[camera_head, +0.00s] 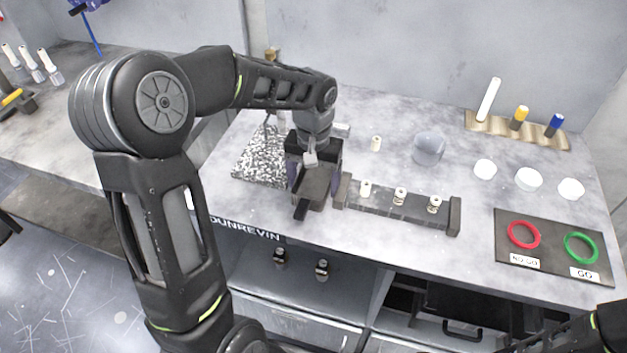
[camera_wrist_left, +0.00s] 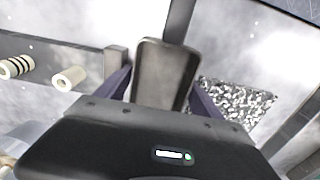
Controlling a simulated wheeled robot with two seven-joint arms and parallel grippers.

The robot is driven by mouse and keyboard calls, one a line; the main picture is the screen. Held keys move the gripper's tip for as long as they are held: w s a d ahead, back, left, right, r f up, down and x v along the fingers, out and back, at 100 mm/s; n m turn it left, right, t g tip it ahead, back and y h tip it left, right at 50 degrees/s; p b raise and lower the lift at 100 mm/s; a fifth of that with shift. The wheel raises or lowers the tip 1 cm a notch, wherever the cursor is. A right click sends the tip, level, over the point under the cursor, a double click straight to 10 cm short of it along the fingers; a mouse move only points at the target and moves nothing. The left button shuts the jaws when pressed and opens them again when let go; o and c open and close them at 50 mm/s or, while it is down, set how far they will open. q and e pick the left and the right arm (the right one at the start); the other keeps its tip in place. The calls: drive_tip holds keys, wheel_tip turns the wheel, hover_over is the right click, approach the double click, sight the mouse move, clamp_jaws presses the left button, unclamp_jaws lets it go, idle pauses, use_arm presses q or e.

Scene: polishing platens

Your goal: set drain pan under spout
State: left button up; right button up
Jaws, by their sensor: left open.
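The drain pan, a small dark grey tray with a black handle, appears to be the piece under my left gripper (camera_head: 312,172) on the bench. In the left wrist view the pan (camera_wrist_left: 162,72) lies between the two spread fingers of the left gripper (camera_wrist_left: 160,95), its handle pointing away at the top. The left gripper is open; the fingers flank the pan, and I cannot tell whether they touch it. I cannot clearly make out the spout; a brass fitting (camera_head: 272,54) shows at the back wall behind my left arm. Only part of my right arm shows at the lower right.
A speckled mat (camera_head: 245,172) lies left of the gripper. A dark rack (camera_head: 385,206) with several pale spools stands close on the right. Beyond are a translucent cup (camera_head: 429,148), white discs, and a dark board (camera_head: 508,256) with red and green rings. The bench's front edge is near.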

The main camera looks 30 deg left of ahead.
sight(314, 190)
use_arm(q)
drive_tip(key=shift+r, duration=0.55)
wheel_tip(314, 190, up, 11)
drive_tip(key=shift+r+b, duration=0.15)
drive_tip(key=shift+b, duration=0.15)
drive_tip(key=shift+c, duration=0.4)
